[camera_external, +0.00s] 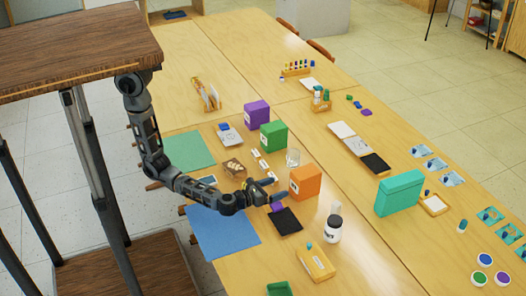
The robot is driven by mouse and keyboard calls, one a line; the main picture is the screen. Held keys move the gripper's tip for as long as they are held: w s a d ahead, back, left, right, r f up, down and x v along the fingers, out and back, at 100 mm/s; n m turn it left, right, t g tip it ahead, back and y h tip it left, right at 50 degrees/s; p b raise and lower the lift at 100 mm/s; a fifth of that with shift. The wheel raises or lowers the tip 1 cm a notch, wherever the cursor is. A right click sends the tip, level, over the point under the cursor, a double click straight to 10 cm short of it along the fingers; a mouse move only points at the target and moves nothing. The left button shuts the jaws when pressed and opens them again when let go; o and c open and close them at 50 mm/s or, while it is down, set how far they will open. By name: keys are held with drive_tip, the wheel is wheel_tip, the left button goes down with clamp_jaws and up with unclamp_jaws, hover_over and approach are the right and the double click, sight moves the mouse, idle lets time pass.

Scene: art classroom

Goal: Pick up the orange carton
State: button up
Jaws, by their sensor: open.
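The orange carton (305,183) stands upright on the wooden table, near the middle of the external view, with a pale label on its left side. My gripper (284,189) is low over the table, just left of the carton, with its fingers pointing toward it. The jaws are open and empty. The gap between the fingertips and the carton is too small to judge in this view.
A clear glass (293,157) and a green carton (274,136) stand behind the orange carton. A purple carton (257,114) is farther back. A white jar with a black lid (333,230) stands in front. A black sheet (286,220) lies by the gripper. Bare table lies right of the carton.

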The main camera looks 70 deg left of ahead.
sight(302, 179)
drive_tip(key=shift+w+d+f+m, duration=0.1)
drive_tip(key=shift+w+d+m, duration=0.3)
drive_tip(key=shift+m, duration=0.1)
drive_tip(key=shift+w, duration=0.25)
drive_tip(key=w, duration=0.7)
drive_tip(key=w+a, duration=0.1)
drive_tip(key=w, duration=0.3)
drive_tip(key=shift+w, duration=0.2)
drive_tip(key=shift+c, duration=0.4)
drive_tip(key=shift+d, duration=0.1)
drive_tip(key=c, duration=1.2)
